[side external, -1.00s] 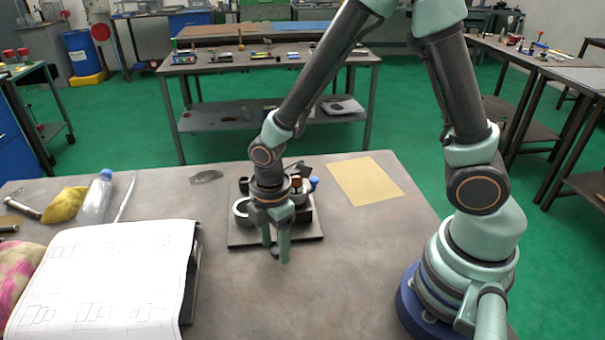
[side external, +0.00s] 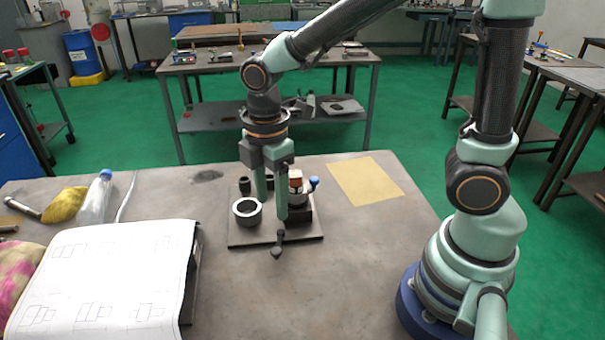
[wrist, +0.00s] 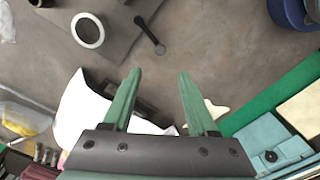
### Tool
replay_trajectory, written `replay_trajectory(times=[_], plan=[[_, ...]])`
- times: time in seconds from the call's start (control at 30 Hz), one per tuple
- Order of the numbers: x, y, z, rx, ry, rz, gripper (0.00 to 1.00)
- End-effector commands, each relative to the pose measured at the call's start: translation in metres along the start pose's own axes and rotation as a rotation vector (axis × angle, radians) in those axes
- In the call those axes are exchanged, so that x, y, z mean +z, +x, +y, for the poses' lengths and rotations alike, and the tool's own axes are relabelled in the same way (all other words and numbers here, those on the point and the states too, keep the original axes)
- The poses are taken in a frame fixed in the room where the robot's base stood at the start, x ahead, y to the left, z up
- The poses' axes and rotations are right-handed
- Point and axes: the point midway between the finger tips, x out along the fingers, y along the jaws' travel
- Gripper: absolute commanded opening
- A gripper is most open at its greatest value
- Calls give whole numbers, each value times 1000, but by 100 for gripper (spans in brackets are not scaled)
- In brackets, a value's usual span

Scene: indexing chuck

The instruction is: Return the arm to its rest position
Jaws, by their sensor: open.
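My gripper (side external: 270,205) hangs pointing down in the side view, above the chuck's base plate (side external: 245,239). Its two green fingers are apart with nothing between them, and both also show in the wrist view (wrist: 160,78). A dark ring with a pale rim (side external: 247,212) stands on the left of the plate, and it shows at the upper left of the wrist view (wrist: 88,30). A black handle with a knob end (side external: 277,246) sticks out over the plate's front edge. Behind the fingers is a block with a copper-coloured top (side external: 295,180) and a blue knob (side external: 314,182), partly hidden.
A large drawing sheet (side external: 105,280) lies raised at the front left. Behind it are a bottle (side external: 97,198) and a yellow cloth (side external: 64,205). A tan sheet (side external: 365,182) lies flat right of the plate. The bench (side external: 345,265) is bare at front centre.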

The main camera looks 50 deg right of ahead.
Motion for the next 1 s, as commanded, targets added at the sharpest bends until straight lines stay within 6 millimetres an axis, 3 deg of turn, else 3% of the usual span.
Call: replay_trajectory(times=[0.47,0.57,0.8,1.0], plan=[[4,-8,1,18,50,10,58],[15,-22,3,61,182,38,58],[58,-66,2,211,718,179,58],[88,-90,-4,298,1112,318,58]])
